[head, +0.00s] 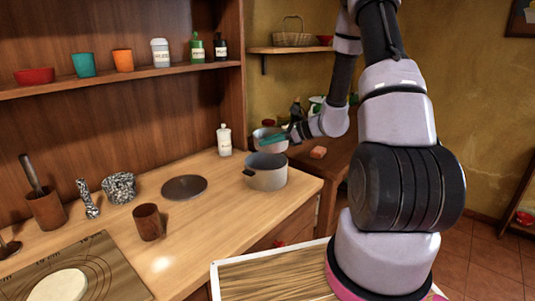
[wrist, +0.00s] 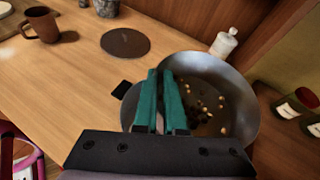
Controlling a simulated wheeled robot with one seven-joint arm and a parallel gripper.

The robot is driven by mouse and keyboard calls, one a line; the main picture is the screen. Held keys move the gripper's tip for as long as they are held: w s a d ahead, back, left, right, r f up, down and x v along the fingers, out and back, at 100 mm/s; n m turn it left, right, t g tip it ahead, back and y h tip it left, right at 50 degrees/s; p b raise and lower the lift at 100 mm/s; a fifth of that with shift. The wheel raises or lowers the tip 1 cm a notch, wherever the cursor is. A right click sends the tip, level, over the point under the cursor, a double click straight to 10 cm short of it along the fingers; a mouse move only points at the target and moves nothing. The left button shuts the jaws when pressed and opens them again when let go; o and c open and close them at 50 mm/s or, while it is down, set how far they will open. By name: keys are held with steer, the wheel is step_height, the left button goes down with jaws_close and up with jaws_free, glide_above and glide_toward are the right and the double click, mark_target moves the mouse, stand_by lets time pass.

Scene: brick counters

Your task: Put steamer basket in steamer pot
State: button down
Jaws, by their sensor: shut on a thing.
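The steamer basket (head: 265,147) is a grey metal bowl. In the wrist view its inside (wrist: 235,95) fills the centre right, with small dark and light spots on its bottom that look like holes. My gripper (head: 276,139) has teal fingers, shut on the basket's near wall; they also show in the wrist view (wrist: 162,88). The basket is held in the air, above and slightly behind the steamer pot as the head view shows it. The steamer pot (head: 266,178) is grey with a dark side handle, upright near the counter's right end. In the wrist view, the basket hides most of the pot (wrist: 130,108).
A dark round lid (head: 184,187) lies left of the pot. A white bottle (head: 224,140) stands at the wall behind. A brown mug (head: 147,222), speckled mortar (head: 119,187) and cutting board (head: 85,270) are farther left. A lower table on the right holds a sponge (head: 318,152).

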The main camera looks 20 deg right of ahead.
mark_target(265, 151)
steer(key=shift+f, duration=1.85)
steer(key=shift+f, duration=0.45)
steer(key=c, duration=1)
jaws_free()
